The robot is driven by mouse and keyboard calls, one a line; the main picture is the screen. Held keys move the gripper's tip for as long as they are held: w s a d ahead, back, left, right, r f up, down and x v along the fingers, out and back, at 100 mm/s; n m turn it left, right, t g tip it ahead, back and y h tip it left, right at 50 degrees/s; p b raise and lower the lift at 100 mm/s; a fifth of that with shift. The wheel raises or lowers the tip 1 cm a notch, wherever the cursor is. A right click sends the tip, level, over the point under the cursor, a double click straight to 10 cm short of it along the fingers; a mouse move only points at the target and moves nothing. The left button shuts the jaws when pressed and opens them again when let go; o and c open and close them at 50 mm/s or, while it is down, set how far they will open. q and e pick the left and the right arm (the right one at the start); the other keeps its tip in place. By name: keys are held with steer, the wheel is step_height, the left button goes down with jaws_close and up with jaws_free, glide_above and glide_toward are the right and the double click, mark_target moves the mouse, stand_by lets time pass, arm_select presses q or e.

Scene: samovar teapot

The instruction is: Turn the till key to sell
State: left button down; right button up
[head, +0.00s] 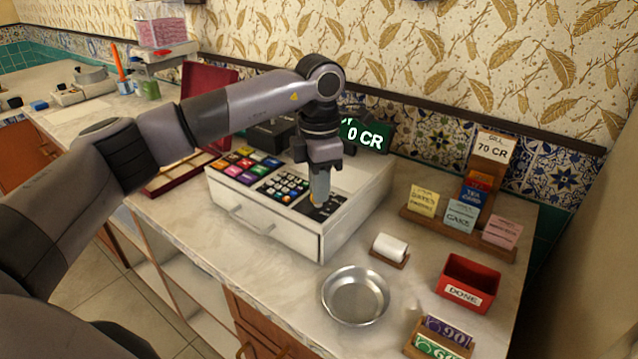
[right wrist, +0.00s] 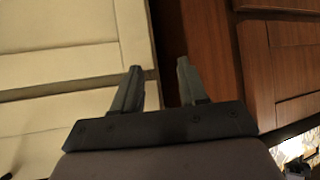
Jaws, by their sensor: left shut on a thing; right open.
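The white till (head: 333,231) stands on the counter, with coloured keys (head: 252,166) and a dark number pad (head: 284,186) on its top. Its green-lit display (head: 364,134) reads 0 CR. My left gripper (head: 320,203) points down at the black key panel (head: 309,211) at the till's right front. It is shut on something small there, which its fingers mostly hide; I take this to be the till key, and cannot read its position. My right gripper (right wrist: 158,88) is open and empty in the right wrist view, in front of cabinet doors.
Right of the till are a paper roll (head: 391,246), a metal bowl (head: 355,295), a red DONE box (head: 468,284) and a card rack (head: 458,215) with a 70 CR sign (head: 492,148). Banknotes (head: 440,338) lie at the front right. A dark red open box (head: 208,85) stands behind left.

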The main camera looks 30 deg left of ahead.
arm_select(q)
steer(key=shift+r+m, duration=0.1)
steer(key=shift+m, duration=0.6)
steer(key=c, duration=1.2)
jaws_free()
steer(key=shift+c, duration=0.2)
step_height(320, 180, up, 7)
steer(key=shift+r+b, duration=0.1)
steer(key=shift+b, duration=0.2)
